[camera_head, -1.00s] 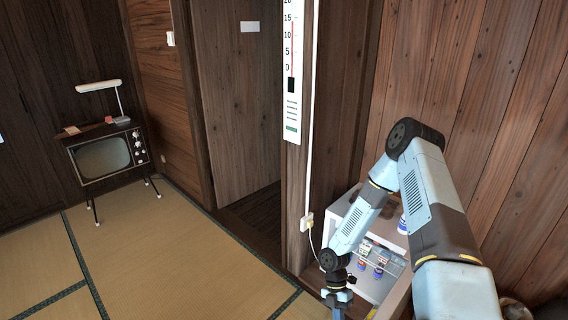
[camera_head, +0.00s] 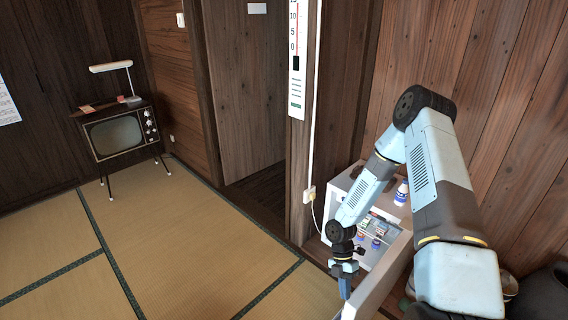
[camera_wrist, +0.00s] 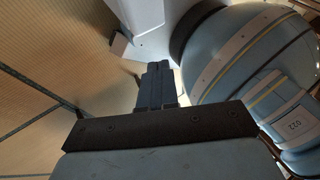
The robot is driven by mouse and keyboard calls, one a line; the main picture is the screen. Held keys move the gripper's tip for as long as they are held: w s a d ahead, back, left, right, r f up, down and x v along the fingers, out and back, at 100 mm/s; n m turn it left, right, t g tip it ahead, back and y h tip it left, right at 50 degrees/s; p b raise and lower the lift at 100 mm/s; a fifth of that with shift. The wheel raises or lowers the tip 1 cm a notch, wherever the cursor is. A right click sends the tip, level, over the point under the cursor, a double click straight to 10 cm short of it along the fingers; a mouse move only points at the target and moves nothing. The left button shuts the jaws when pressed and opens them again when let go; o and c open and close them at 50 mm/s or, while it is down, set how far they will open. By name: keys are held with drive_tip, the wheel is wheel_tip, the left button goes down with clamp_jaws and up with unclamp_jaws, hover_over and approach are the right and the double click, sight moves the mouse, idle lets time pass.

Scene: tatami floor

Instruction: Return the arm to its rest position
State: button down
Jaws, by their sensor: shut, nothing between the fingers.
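My arm is raised and bent on the right side of the head view. Its forearm slopes down to my gripper (camera_head: 345,283), which hangs pointing down in front of a white open cabinet. In the wrist view my gripper (camera_wrist: 156,85) has its fingers together with nothing between them. My own rounded blue-grey body parts fill the right of the wrist view.
The white cabinet (camera_head: 343,186) holds small bottles and boxes, and a white bottle (camera_head: 401,192) stands on its top. A dark pot (camera_head: 543,295) stands at lower right. An old television (camera_head: 117,134) stands far left. The tatami floor (camera_head: 190,240) is clear.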

drive_tip(key=w+d+r+m+t+h, duration=0.1)
drive_tip(key=w+d+r+m+t, duration=0.35)
drive_tip(key=r, duration=1.25)
drive_tip(key=w+d+r+m+t+h, duration=0.1)
drive_tip(key=r+m, duration=0.7)
drive_tip(key=r, duration=1)
drive_tip(key=s+a+r+m+t+y, duration=0.1)
drive_tip(key=s+r+m+t, duration=0.2)
drive_tip(key=s+r+m, duration=0.4)
drive_tip(key=s+a+r+m+t+y, duration=0.1)
drive_tip(key=s+r+m+t+y, duration=0.1)
drive_tip(key=s+r+m+t, duration=0.2)
drive_tip(key=s+r+m, duration=0.3)
drive_tip(key=s+r, duration=0.5)
drive_tip(key=r, duration=0.4)
drive_tip(key=shift+a+r, duration=0.15)
drive_tip(key=shift+r, duration=0.25)
